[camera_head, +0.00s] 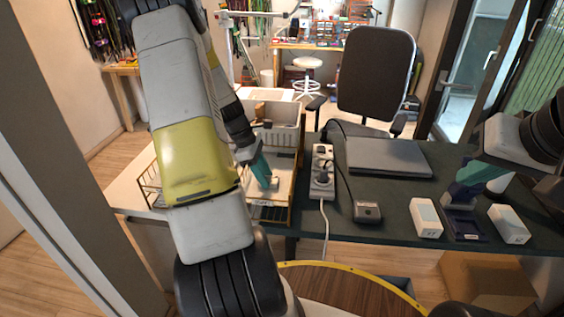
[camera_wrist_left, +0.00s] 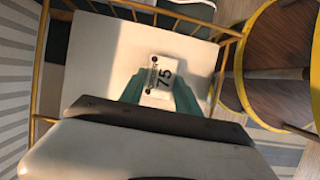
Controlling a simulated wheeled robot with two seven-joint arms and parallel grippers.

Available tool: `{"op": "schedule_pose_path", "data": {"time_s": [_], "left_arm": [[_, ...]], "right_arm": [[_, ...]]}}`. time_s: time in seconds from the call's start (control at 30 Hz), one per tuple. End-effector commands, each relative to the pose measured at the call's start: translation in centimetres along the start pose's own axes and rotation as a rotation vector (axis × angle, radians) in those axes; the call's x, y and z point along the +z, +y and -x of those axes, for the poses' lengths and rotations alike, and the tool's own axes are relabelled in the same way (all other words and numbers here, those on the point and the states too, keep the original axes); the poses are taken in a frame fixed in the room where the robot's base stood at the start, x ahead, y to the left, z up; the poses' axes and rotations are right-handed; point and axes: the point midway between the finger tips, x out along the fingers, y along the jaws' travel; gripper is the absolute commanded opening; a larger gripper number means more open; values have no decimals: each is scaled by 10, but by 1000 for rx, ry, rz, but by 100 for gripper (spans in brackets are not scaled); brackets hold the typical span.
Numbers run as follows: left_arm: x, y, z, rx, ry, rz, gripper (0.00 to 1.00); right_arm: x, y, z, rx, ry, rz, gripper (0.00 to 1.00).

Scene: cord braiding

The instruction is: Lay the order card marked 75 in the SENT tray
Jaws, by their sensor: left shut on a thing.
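My left gripper (camera_head: 263,172) is shut on the white order card. The card (camera_wrist_left: 162,77) reads 75 in the left wrist view, between the teal fingertips (camera_wrist_left: 160,92). In the head view the card (camera_head: 270,184) shows small below the fingers. It is over the pale floor of a gold-wire tray (camera_head: 291,196); I cannot tell whether it touches the floor. The tray's wire rim (camera_wrist_left: 40,85) also shows in the left wrist view. A label on the tray's front is too small to read. My right gripper (camera_head: 468,190) is at the right; its finger gap is unclear.
A white basket (camera_head: 283,137) stands behind the tray. A power strip (camera_head: 322,172), a grey laptop (camera_head: 388,157) and a small dark box (camera_head: 367,211) are to its right. Two white blocks (camera_head: 426,217) (camera_head: 508,224) flank a dark blue holder (camera_head: 463,227) below my right gripper.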

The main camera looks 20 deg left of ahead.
Motion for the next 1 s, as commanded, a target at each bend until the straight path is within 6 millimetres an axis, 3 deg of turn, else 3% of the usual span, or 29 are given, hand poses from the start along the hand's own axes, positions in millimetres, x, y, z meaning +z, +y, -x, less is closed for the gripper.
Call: {"op": "schedule_pose_path", "data": {"time_s": [0.3, 0.33, 0.43, 0.77, 0.87, 1.0], "left_arm": [[-1, 0, -3, 0, 0, -1, 0], [-1, 0, -3, 0, 0, -2, 41], [-1, 0, -3, 1, 0, -1, 60], [-1, 1, -1, 1, 1, -1, 60], [0, 1, 6, 4, 2, 0, 60], [0, 2, 29, 6, 3, -1, 60]], "right_arm": [[0, 0, 0, 0, 0, 0, 0], [0, 0, 0, 0, 0, 0, 0], [0, 0, 0, 0, 0, 0, 0], [0, 0, 0, 0, 0, 0, 0], [0, 0, 0, 0, 0, 0, 0], [0, 0, 0, 0, 0, 0, 0]]}}
